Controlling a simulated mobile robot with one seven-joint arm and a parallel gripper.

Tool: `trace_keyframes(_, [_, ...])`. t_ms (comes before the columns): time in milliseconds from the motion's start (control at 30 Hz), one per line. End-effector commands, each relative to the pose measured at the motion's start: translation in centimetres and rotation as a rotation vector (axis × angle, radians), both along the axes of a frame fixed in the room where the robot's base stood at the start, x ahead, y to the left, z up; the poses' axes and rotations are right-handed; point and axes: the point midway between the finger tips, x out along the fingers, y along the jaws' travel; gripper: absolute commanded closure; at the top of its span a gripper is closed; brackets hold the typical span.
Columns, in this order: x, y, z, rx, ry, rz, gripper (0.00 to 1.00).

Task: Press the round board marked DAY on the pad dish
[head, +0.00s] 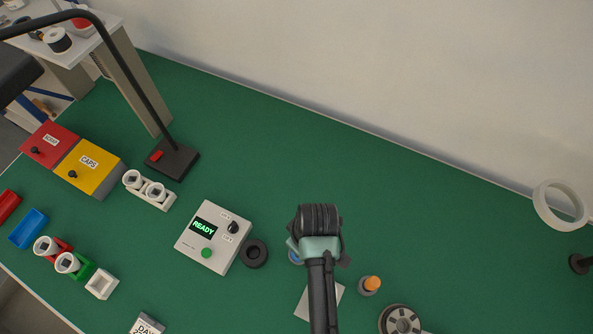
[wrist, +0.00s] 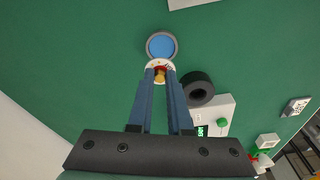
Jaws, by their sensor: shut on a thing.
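My gripper (wrist: 160,78) is shut on a small round white board (wrist: 152,65) with red and yellow parts on its top. Its marking is too small to read. The pad dish (wrist: 147,46), a grey rim around a blue pad, lies just beyond the board in the wrist view. The board's edge overlaps the dish's near rim in that view; I cannot tell whether they touch. In the head view my wrist hides the fingertips and board, and only a blue bit of the dish (head: 293,256) shows beside it.
A black ring (head: 254,253) and a tester box reading READY (head: 213,237) stand left of my gripper. An orange-topped piece (head: 371,284) and a grey slotted wheel (head: 401,321) are to the right. A card (head: 147,325) reading DAY lies front left. The green bench behind is clear.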

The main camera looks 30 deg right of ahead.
Motion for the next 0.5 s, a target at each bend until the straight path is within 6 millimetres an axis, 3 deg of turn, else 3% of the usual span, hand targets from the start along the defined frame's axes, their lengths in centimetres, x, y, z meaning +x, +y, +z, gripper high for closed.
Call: trace_keyframes(500, [0.0,0.0,-3.6,-0.001,0.0,-0.001,1.0])
